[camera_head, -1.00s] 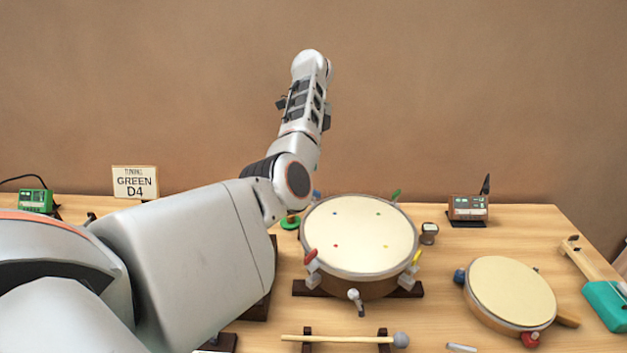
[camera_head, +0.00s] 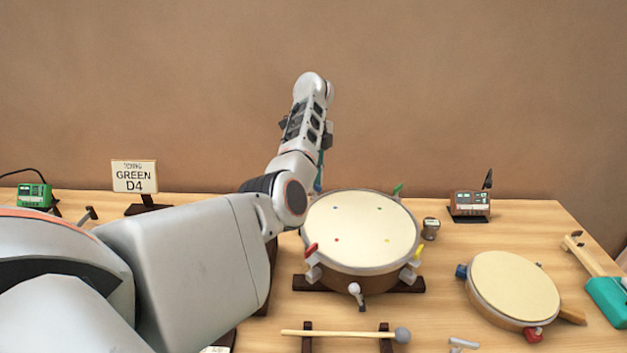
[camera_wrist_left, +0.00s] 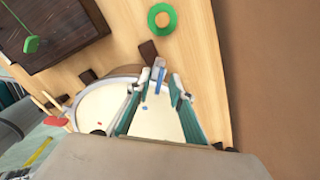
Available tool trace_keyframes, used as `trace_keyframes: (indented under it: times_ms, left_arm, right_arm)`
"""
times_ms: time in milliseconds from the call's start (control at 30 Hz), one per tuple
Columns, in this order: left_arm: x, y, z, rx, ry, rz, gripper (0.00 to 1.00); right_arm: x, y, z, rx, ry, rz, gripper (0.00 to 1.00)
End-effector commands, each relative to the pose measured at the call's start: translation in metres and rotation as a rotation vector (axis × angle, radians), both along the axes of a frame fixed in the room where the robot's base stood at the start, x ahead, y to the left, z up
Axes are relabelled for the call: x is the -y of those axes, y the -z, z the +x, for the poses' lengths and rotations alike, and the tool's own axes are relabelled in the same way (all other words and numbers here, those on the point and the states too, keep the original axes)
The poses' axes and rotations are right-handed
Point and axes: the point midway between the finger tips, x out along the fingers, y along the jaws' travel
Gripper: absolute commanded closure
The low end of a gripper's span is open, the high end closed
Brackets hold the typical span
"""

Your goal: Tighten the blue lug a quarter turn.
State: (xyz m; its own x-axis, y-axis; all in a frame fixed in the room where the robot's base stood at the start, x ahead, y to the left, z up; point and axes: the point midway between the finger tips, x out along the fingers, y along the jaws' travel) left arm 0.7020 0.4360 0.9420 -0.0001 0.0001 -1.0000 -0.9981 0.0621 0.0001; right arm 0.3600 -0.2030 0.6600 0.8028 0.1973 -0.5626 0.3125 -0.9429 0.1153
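The round drum (camera_head: 360,232) has a cream head and sits on a dark stand; it also shows in the left wrist view (camera_wrist_left: 100,104). Red, yellow, green and white lugs stand around its rim. My left gripper (camera_wrist_left: 157,83) is over the drum's edge, fingers apart, with the blue lug showing between or just beyond the fingertips. I cannot tell if they touch it. In the head view only a teal finger piece shows beside my arm. My right gripper is not in view.
A mallet (camera_head: 340,333) lies on a rack in front. A meter (camera_head: 469,204) stands behind, a sign (camera_head: 134,176) and green device (camera_head: 34,195) at left.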

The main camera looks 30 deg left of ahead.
Motion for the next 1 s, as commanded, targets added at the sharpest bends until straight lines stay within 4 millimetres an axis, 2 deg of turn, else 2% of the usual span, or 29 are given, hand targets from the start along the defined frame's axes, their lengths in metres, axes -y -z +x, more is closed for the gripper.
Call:
trace_keyframes:
  times_ms: [33,100,567,767,1000]
  left_arm:
    - [0.000,0.000,0.000,0.000,0.000,0.000,0.84]
    - [0.000,0.000,0.000,0.000,0.000,0.000,1.00]
    - [0.001,-0.001,0.000,0.001,0.042,-0.002,1.00]
    - [0.001,-0.003,0.001,0.000,0.153,-0.002,1.00]
    - [0.002,-0.004,0.002,0.002,0.366,-0.004,1.00]
  right_arm:
    - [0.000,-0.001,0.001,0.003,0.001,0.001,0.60]
    - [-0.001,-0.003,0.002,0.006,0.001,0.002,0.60]
    - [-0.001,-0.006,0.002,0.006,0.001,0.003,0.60]
    - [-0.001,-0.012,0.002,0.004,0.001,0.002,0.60]
    - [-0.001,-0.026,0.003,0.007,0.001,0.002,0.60]
